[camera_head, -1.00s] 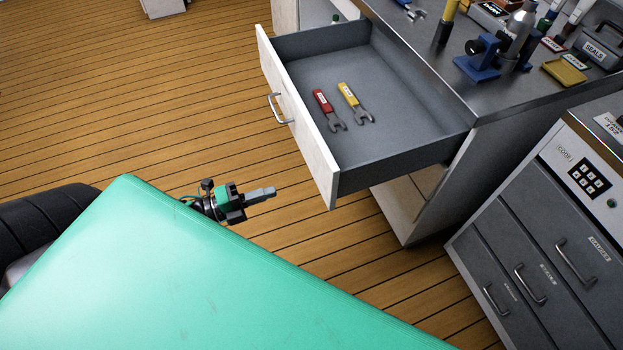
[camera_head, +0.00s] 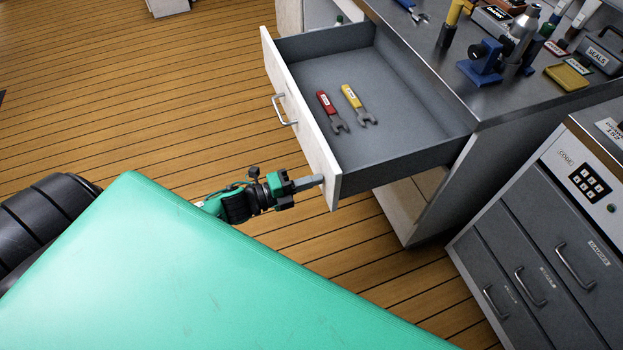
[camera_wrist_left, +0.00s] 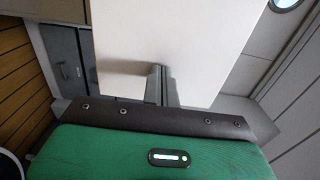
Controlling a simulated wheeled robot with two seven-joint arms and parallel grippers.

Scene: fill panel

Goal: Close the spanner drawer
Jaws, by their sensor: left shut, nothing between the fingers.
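The spanner drawer (camera_head: 374,125) is pulled well out from the workbench. Its white front (camera_head: 300,120) has a metal handle (camera_head: 284,110). A red spanner (camera_head: 330,108) and a yellow spanner (camera_head: 356,101) lie inside it. My left gripper (camera_head: 318,181) is shut and empty, with its tips at the near lower end of the drawer front. In the left wrist view the shut fingers (camera_wrist_left: 161,84) point at the white panel; whether they touch it I cannot tell. My right gripper is not in view.
The metal worktop (camera_head: 450,70) carries a blue stand (camera_head: 483,68), a yellow tray (camera_head: 567,77) and other items. A grey cabinet with closed drawers (camera_head: 545,250) stands at the right. The plank floor (camera_head: 140,100) is clear at the left.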

